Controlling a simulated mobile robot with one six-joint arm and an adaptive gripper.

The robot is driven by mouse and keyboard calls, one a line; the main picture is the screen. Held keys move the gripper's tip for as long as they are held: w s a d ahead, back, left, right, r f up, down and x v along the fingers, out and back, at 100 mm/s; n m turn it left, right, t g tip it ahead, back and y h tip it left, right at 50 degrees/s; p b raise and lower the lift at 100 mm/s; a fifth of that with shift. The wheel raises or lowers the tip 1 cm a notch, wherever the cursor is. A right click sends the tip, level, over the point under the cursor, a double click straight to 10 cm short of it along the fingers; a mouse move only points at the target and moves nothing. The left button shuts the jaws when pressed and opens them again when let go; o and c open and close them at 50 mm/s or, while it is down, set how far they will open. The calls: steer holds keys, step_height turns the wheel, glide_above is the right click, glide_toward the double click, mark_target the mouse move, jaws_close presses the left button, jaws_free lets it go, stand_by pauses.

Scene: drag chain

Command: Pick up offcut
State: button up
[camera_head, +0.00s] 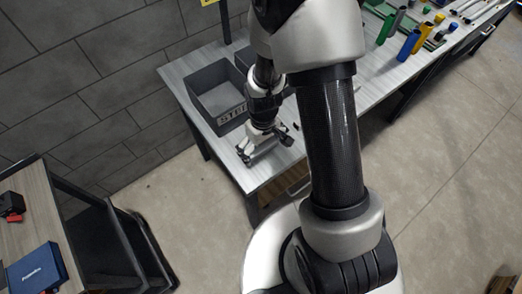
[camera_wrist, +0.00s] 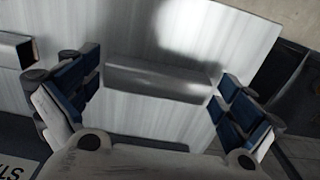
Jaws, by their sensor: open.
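A grey metal offcut (camera_wrist: 158,80), a short bar, lies on the pale table between the fingers of my gripper (camera_wrist: 160,92) in the wrist view. Gaps show between it and both blue-padded fingers. My gripper is open and points down at the table. In the head view my gripper (camera_head: 264,146) is over the table's near left corner, in front of the grey bins. The offcut is hard to make out there beside the fingers.
A second metal piece, an open square tube (camera_wrist: 15,49), lies outside the left finger. A grey bin (camera_head: 203,88) with partly hidden lettering stands close behind my gripper. The table edge is near. Colored cylinders (camera_head: 409,43) stand farther right. A side cart (camera_head: 75,240) is at lower left.

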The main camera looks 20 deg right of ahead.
mark_target(263, 149)
steer(key=shift+c, duration=0.4)
steer(key=c, duration=0.8)
steer(key=shift+r, duration=0.1)
step_height(263, 149, up, 20)
steer(key=p, duration=0.7)
